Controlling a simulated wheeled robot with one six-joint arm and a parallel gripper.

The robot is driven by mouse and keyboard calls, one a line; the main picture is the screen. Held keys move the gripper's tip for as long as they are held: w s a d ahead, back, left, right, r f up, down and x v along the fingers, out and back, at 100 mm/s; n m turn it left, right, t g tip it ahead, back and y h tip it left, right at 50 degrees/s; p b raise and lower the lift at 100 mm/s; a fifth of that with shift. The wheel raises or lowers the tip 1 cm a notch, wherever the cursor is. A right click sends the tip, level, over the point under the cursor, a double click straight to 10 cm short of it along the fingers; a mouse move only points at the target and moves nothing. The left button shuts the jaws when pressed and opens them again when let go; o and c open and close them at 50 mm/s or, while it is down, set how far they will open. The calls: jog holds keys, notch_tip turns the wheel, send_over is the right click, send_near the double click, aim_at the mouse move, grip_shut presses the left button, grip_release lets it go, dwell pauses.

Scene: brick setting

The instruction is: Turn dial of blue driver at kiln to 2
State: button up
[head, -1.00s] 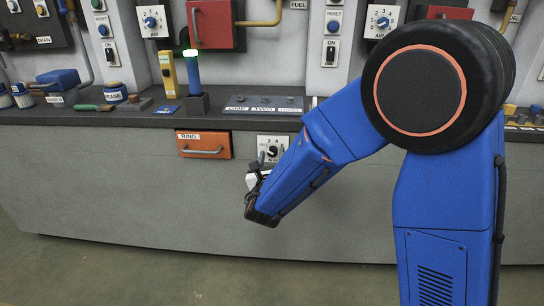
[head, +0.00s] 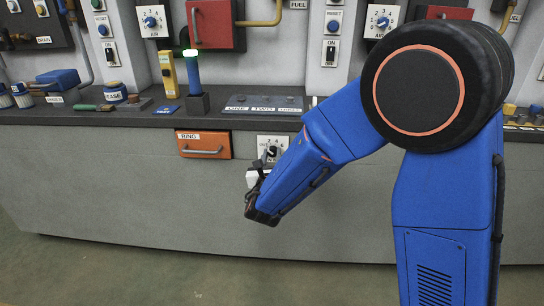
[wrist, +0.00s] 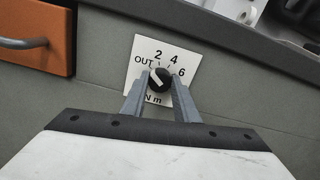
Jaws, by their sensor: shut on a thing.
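The dial (wrist: 160,84) is a small black knob on a white plate (wrist: 144,47) marked OUT, 2, 4, 6 and N m. Its pale pointer line leans up and left, towards the OUT side; the exact setting is hard to read. My gripper (wrist: 160,77) is shut on the knob, one grey finger on each side. In the head view the dial plate (head: 284,141) is on the counter front, partly hidden by my arm, and my gripper (head: 262,170) is at it. A blue upright tool (head: 193,72) with a green-lit ring, perhaps the blue driver, stands in a black holder on the counter.
An orange RING drawer (head: 203,145) with a handle is just left of the dial. The counter front below the dial is bare.

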jog(key=m, duration=0.6)
jog(key=shift+m, duration=0.3)
dwell(0.5)
jog(key=o, duration=1.1)
jog(key=shift+c, duration=0.2)
jog(key=s, duration=1.7)
jog(key=shift+s+a, duration=0.2)
jog(key=shift+a, duration=0.1)
